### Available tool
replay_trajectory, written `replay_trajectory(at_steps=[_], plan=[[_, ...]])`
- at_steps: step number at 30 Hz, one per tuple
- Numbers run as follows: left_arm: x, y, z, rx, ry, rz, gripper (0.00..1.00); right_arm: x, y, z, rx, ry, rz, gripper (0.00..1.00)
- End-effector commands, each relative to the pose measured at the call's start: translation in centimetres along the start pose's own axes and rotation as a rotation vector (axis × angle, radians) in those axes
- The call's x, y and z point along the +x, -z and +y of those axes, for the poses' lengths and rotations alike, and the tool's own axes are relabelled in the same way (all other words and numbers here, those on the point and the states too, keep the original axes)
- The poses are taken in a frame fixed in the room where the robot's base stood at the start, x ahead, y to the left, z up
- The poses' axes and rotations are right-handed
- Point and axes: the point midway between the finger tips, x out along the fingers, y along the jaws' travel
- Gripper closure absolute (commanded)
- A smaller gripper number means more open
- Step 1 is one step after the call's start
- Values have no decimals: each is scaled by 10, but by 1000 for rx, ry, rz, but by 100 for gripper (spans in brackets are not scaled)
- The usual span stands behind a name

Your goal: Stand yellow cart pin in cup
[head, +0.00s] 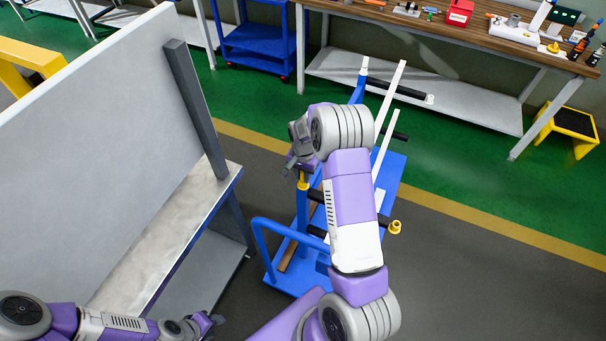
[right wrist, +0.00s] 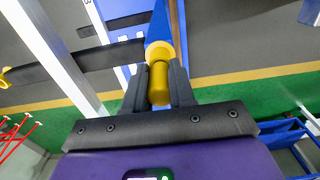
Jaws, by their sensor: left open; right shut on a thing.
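The yellow pin (right wrist: 159,85) is between the fingers of my right gripper (right wrist: 159,88), which is shut on it in the right wrist view. Its far end meets a wider yellow collar or cup (right wrist: 158,50) at the top of a blue cart post. The yellow piece on the post (head: 303,184) also shows in the head view, just below my right gripper (head: 294,168). I cannot tell how deep the pin sits in the collar. My left gripper (head: 213,321) is open and empty, low at the left, away from the cart.
The blue cart (head: 395,180) has white uprights and black arms; one arm ends in a yellow cap (head: 395,227). A grey bench with a tall panel (head: 90,130) stands left. A wooden workbench (head: 470,35) with tools is behind.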

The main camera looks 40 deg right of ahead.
Motion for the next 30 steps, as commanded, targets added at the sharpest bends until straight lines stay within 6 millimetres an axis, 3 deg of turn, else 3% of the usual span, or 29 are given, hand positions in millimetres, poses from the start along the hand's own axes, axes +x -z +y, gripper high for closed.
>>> replay_trajectory(at_steps=[7, 8, 13, 23, 30], plan=[[0, 0, 0, 0, 0, 0, 57, 0, 0, 0, 0, 0, 0, 100], [0, 0, 0, 0, 0, 0, 57, 0, 0, 0, 0, 0, 0, 73], [0, 0, 0, 0, 0, 0, 57, 0, 0, 0, 0, 0, 0, 47], [0, 0, 0, 0, 0, 0, 57, -3, 0, 0, 0, 1, 1, 46], [1, 0, 0, 0, 0, 0, 57, -39, 1, -1, 0, 4, 4, 46]])
